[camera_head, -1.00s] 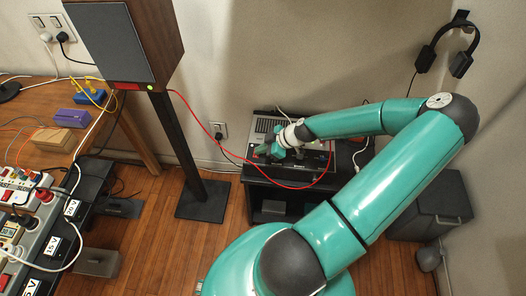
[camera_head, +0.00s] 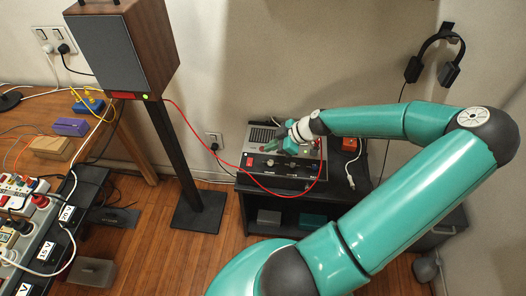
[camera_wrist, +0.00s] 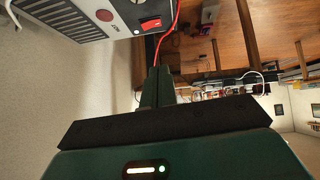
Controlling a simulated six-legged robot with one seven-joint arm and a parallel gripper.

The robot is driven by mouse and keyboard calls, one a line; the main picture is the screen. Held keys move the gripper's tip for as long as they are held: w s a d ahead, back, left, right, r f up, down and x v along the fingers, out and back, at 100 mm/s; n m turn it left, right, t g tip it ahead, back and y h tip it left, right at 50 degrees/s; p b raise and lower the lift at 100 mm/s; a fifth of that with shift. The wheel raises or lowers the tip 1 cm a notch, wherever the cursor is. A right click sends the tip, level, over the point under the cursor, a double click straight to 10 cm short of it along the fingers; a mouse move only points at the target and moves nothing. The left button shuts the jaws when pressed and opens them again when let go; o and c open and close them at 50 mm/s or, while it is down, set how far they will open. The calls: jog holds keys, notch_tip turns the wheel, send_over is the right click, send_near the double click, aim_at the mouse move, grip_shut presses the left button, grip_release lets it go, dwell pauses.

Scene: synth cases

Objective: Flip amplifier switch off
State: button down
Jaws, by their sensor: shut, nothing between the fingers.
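The grey amplifier (camera_head: 303,172) sits on the dark stand, a red cable running along its front. In the wrist view part of it (camera_wrist: 75,12) shows at top left, with a red rocker switch (camera_wrist: 150,24) and a round red light beside it. A small red patch, likely that switch (camera_head: 250,162), shows at the left of its front in the head view. My gripper (camera_head: 272,146) is over the amplifier. In the wrist view its fingers (camera_wrist: 157,72) are closed together and empty, apart from the switch in the picture. I cannot tell the switch's position clearly.
A speaker on a black stand (camera_head: 175,150) is left of the amplifier. A red cable (camera_head: 220,162) loops from speaker to amplifier. An orange-red box (camera_head: 350,144) lies right of it. Headphones (camera_head: 432,60) hang on the wall. A workbench with power strips is at left.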

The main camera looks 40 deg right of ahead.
jog(key=shift+s+d+r, duration=0.2)
jog(key=shift+s+r, duration=0.2)
jog(key=shift+r, duration=0.05)
jog(key=shift+d, duration=0.1)
jog(key=shift+w+d, duration=0.3)
jog(key=shift+d, duration=0.25)
